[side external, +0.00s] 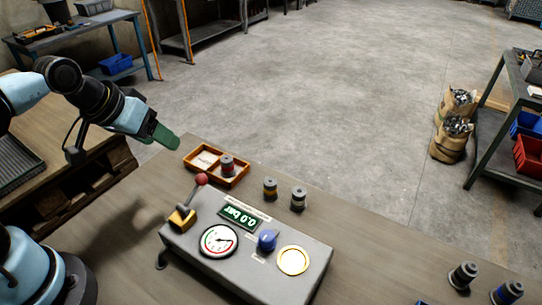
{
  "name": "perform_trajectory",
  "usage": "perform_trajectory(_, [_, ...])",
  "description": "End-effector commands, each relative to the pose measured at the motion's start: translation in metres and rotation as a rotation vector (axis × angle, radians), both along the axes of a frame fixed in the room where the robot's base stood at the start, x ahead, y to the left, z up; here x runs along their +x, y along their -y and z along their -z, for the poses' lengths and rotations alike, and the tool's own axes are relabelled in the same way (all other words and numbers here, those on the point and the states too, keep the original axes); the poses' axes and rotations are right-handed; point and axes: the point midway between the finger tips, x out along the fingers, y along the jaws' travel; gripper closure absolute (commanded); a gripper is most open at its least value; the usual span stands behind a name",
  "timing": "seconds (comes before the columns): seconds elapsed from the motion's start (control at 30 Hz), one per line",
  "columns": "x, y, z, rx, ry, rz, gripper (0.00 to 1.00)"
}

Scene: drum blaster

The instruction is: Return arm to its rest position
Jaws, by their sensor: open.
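My gripper (166,138) is at the upper left of the side external view, held in the air left of the orange tray (238,181). Its green fingers point down and to the right, and nothing shows between them. My blue and black arm reaches in from the left edge. A grey control box (190,246) stands on the table below and right of the gripper.
A red-banded canister (227,166) stands in the tray's right compartment. A yellow-banded canister (270,188) and a pale-banded canister (299,198) stand behind the box. More canisters (463,276) stand at the lower right.

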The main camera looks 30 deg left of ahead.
Motion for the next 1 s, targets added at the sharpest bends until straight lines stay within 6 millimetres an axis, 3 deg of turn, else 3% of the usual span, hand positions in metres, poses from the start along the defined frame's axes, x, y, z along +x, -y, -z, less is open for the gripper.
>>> perform_trajectory(0.23, [-0.0078, -0.0019, -0.0012, 0.141, 0.07, 0.123, 0.39])
perform_trajectory(1.0, [-0.0077, -0.0023, -0.0011, 0.143, 0.07, 0.124, 0.39])
